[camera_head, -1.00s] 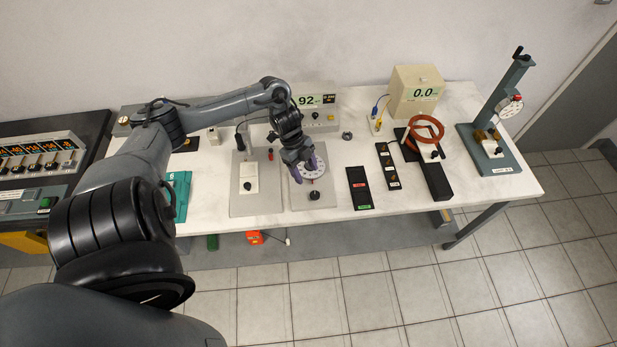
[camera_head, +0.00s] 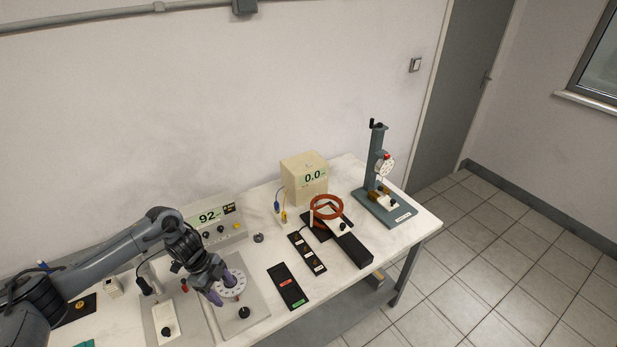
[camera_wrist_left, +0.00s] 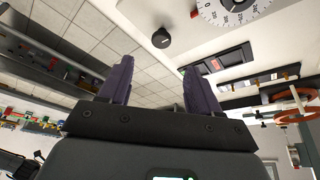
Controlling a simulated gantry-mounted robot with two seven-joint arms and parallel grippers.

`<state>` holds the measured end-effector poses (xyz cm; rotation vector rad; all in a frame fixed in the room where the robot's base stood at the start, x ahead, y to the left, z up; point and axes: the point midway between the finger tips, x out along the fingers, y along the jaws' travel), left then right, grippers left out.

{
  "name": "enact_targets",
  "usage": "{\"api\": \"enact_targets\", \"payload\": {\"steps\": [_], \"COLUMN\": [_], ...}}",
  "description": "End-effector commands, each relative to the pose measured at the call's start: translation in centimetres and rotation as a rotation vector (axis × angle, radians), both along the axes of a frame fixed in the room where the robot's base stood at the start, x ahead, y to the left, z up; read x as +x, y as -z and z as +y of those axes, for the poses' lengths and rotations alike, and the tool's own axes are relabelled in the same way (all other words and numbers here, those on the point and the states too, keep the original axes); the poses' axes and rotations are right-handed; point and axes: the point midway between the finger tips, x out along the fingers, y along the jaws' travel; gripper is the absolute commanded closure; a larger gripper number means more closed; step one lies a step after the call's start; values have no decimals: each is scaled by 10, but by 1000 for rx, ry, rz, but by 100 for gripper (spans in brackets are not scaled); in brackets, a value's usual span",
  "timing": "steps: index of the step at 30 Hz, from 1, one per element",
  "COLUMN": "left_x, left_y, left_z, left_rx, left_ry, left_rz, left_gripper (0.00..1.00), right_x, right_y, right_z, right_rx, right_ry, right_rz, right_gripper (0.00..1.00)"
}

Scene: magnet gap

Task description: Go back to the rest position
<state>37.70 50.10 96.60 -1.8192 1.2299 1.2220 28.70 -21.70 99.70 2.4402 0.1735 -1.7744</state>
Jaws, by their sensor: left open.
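My left gripper (camera_head: 226,286) is at the end of the arm that comes in from the left. Its purple fingers are beside and partly in front of a white dial (camera_head: 232,283) on a grey plate (camera_head: 257,308). In the left wrist view the two fingers (camera_wrist_left: 158,84) stand apart with nothing between them. The dial (camera_wrist_left: 232,8) and a black knob (camera_wrist_left: 161,38) show beyond the fingers there. Whether the fingers touch the dial is not clear in the head view. My right gripper is in neither view.
The tiled floor at right is clear.

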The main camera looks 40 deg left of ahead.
Motion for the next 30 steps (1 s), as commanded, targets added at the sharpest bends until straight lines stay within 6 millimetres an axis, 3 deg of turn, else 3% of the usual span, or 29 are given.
{"api": "enact_targets", "payload": {"steps": [5, 8, 11, 12, 16, 18, 22, 25, 30], "left_x": [-25, -49, -71, -78, -86, -80, -57, -41, -42], "left_y": [32, 59, 84, 93, 110, 105, 70, 31, -19], "left_z": [-24, -61, -121, -150, -248, -296, -351, -355, -325], "left_rx": [-57, -131, -234, -272, -344, -350, -306, -239, -128], "left_ry": [-4, 5, 19, 20, -21, -83, -300, -529, -840], "left_rz": [55, 96, 103, 92, -7, -86, -218, -258, -199], "left_gripper": [37, 37, 37, 37, 37, 37, 37, 37, 37], "right_x": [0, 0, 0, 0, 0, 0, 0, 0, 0], "right_y": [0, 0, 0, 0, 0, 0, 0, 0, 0], "right_z": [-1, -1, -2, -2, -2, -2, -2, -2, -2], "right_rx": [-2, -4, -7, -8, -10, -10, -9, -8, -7], "right_ry": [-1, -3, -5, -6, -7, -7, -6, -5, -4], "right_rz": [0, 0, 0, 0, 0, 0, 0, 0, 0], "right_gripper": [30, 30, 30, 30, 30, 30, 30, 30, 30]}}
